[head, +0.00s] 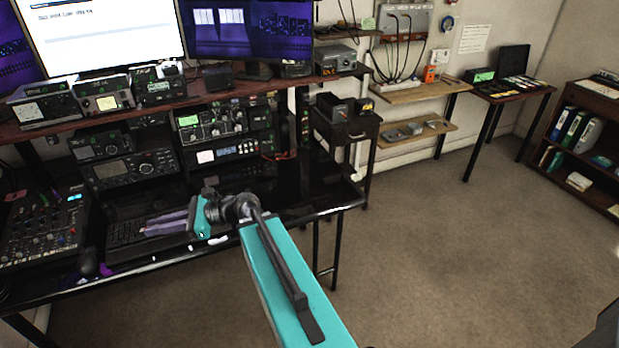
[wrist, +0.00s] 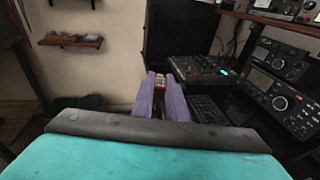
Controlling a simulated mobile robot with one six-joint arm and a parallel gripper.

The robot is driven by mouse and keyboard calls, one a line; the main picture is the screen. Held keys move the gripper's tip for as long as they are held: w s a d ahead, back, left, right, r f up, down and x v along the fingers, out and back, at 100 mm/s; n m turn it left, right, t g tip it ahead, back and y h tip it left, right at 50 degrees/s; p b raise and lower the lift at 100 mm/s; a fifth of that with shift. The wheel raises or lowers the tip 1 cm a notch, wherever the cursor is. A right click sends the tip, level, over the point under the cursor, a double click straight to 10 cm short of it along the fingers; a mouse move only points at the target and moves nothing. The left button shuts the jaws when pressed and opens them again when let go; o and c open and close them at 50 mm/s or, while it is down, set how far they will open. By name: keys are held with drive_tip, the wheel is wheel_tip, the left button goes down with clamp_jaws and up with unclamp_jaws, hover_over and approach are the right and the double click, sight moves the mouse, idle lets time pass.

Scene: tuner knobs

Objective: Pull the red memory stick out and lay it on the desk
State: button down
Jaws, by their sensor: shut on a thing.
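My gripper (head: 148,226) has purple fingers and reaches left over the front of the black desk (head: 320,195), above or beside a dark keyboard. Only a small part of the stick shows between the fingertips. I cannot tell whether it is clear of a socket. I cannot make the stick out in the head view.
A mixer (head: 42,228) stands at the left of the desk. Radios (head: 135,168) stand behind the gripper under a raised shelf with monitors. A dark keyboard (head: 125,232) lies near the fingers. Bare desk shows at the right, near the front edge.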

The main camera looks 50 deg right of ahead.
drive_tip(key=shift+a, duration=0.2)
drive_tip(key=shift+w+d, duration=0.15)
drive_tip(key=shift+d, duration=0.15)
drive_tip(key=w+d+f+m+t+h, duration=0.1)
drive_tip(key=d+f+m+h, duration=0.1)
drive_tip(key=d, duration=0.7)
drive_tip(key=w+d+f+m+t+h+p, duration=0.1)
drive_tip(key=d+f+m+h, duration=0.1)
drive_tip(key=d, duration=0.7)
drive_tip(key=w+d+f+m+t+h, duration=0.1)
drive_tip(key=d+f+m+t+h, duration=0.15)
drive_tip(key=d, duration=0.65)
drive_tip(key=s+d+f+m+h, duration=0.1)
drive_tip(key=s+d+h, duration=0.1)
drive_tip(key=d, duration=0.7)
drive_tip(key=s+d+f+m+h+p, duration=0.1)
drive_tip(key=s+d, duration=0.3)
drive_tip(key=d, duration=0.5)
drive_tip(key=s+d+f+m+h, duration=0.2)
drive_tip(key=s+d+f+h, duration=0.1)
drive_tip(key=d, duration=0.6)
drive_tip(key=shift+s+g+h, duration=0.35)
drive_tip(key=shift+g, duration=0.1)
drive_tip(key=shift+f, duration=0.3)
